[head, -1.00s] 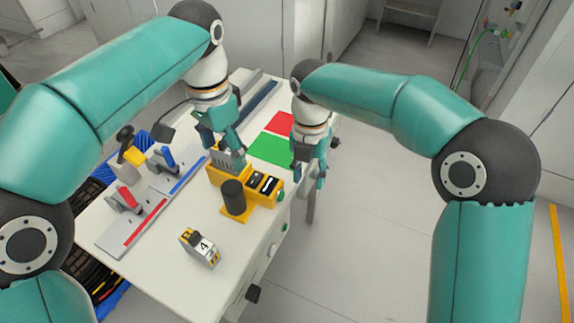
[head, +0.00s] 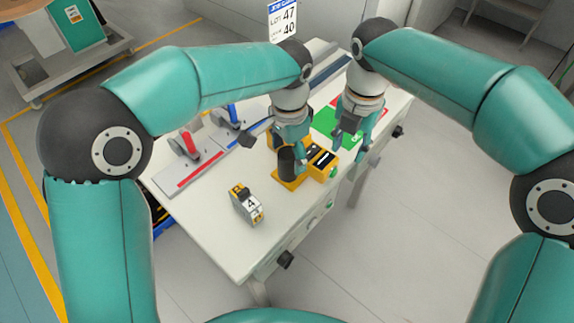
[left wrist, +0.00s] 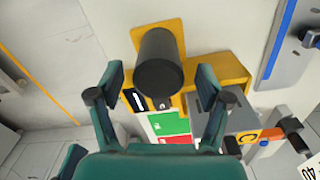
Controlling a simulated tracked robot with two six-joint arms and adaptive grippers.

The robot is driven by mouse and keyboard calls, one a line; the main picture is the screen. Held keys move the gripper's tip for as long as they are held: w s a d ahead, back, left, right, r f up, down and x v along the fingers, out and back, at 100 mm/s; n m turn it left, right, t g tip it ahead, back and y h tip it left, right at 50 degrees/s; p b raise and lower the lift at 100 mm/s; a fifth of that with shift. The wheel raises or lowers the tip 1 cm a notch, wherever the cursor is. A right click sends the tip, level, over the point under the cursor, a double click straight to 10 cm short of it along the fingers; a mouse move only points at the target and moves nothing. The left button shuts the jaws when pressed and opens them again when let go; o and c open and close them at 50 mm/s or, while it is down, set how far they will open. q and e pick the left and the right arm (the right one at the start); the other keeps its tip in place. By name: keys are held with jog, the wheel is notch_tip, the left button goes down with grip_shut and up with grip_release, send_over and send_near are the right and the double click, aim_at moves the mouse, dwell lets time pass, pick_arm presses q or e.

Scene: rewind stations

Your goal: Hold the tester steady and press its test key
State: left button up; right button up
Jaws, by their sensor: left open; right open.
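My left gripper (head: 289,147) is open above the tester, close to the cylinder. In the left wrist view its fingers spread over the tester, and a grey block marked C (left wrist: 240,126) sits by the right finger. My right gripper (head: 351,147) is open beyond the tester's right end, apart from it.
A grey and yellow block marked 4 (head: 246,205) stands near the table's front. Rails with red (head: 190,146) and blue levers lie at the left. Green (head: 330,122) and red patches lie behind the tester. A sign (head: 283,20) stands at the back. The front tabletop is mostly clear.

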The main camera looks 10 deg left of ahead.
pick_arm(q)
jog(key=shift+f, duration=2.7)
jog(key=shift+c, duration=0.4)
jog(key=c, duration=1.3)
jog(key=shift+c, duration=0.5)
pick_arm(e)
grip_shut()
